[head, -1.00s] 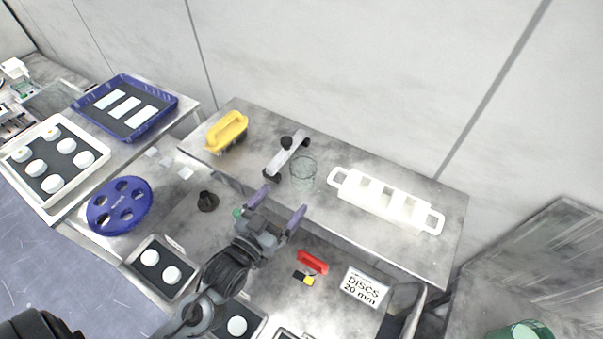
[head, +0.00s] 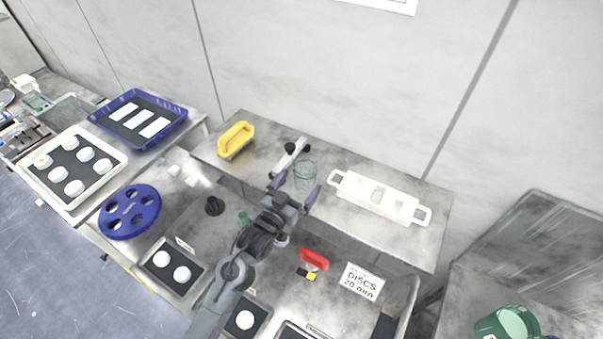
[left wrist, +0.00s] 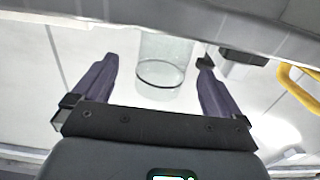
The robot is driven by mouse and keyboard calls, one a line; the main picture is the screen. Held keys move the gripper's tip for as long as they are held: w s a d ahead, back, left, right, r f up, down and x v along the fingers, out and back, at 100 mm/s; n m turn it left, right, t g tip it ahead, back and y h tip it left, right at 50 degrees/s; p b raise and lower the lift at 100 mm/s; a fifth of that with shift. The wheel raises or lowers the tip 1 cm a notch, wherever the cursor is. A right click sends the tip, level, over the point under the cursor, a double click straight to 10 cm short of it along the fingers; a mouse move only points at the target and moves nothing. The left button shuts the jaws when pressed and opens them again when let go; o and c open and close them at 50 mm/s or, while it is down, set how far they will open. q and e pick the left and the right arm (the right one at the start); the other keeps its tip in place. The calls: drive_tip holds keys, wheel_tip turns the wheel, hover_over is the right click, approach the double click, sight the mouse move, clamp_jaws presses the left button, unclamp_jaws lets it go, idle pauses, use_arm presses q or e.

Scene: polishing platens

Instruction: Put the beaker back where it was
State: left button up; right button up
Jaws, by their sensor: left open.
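The clear glass beaker (head: 306,172) stands on the raised back shelf (head: 262,168), right of a small white stand with black knobs (head: 288,158). My left gripper (head: 296,188) is open at the shelf's front edge, with its purple fingers pointing toward the beaker. In the left wrist view, the beaker (left wrist: 165,72) shows between the two spread fingers of the left gripper (left wrist: 158,82), with space on both sides. I cannot tell how deep it sits between them. My right gripper is not in view.
A yellow-handled tool (head: 236,140) stands left on the shelf and a white handled rack (head: 378,198) stands right. Below are a blue disc with holes (head: 130,198), a black knob (head: 214,205), a red-handled item (head: 314,259) and a discs label (head: 362,281).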

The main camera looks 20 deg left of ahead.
sight(308, 169)
use_arm(q)
drive_tip(key=shift+w+d, duration=0.15)
drive_tip(key=shift+w, duration=0.6)
drive_tip(key=shift+w+r+p, duration=0.2)
drive_tip(key=shift+w+p, duration=0.7)
drive_tip(key=shift+w, duration=1)
drive_tip(key=shift+w+d+f, duration=0.1)
drive_tip(key=shift+w+d, duration=0.1)
drive_tip(key=shift+w, duration=0.5)
drive_tip(key=c, duration=1.2)
drive_tip(key=shift+o, duration=0.2)
drive_tip(key=shift+s, duration=0.1)
